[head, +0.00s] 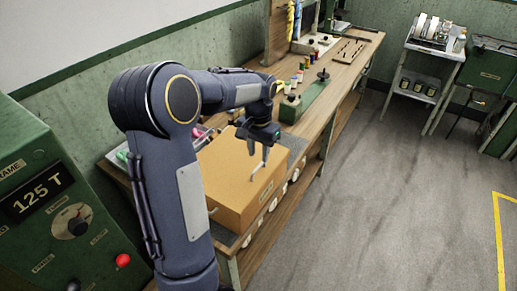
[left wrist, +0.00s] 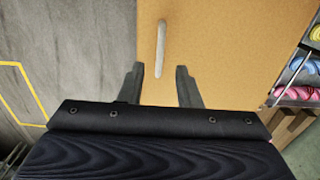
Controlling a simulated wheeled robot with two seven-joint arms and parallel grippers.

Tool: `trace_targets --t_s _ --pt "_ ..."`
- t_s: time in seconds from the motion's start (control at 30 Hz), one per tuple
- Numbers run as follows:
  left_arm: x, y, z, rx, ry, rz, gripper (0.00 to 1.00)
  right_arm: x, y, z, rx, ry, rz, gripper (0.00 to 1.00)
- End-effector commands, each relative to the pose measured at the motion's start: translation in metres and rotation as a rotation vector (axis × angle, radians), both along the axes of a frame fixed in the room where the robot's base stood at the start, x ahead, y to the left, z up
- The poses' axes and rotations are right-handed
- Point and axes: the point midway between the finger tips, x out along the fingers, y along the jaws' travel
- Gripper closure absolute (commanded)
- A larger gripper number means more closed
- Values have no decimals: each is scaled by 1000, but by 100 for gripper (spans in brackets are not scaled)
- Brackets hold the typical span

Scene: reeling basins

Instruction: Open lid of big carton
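The big carton (head: 225,172) is a tan box on the near end of the wooden bench, and its top looks shut. A thin pale handle (head: 258,171) lies on its top; the handle also shows in the left wrist view (left wrist: 161,42). My left gripper (head: 259,159) is above the carton top, close to the handle. In the left wrist view its two fingers (left wrist: 159,85) are apart with nothing between them, and the handle lies beyond the fingertips. I cannot tell the exact height above the lid. My right gripper is not in view.
The wooden bench (head: 342,75) runs away to the back, with small bottles (head: 300,76) and a green block (head: 308,98) past the carton. Colored rolls (left wrist: 305,65) sit beside the carton. A green machine (head: 60,205) stands at left. The grey floor (head: 390,190) at right is clear.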

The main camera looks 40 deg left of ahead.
Motion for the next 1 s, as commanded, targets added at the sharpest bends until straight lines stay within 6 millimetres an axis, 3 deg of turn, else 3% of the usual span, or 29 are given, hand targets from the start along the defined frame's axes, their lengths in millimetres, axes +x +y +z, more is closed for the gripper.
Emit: trace_targets --t_s 0.1,0.53,1.0 --pt "0 0 -17 0 1 0 69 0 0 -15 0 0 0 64" --pt "0 0 -57 0 1 0 69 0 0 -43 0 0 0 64" --pt "0 0 -64 0 0 0 70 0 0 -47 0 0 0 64"
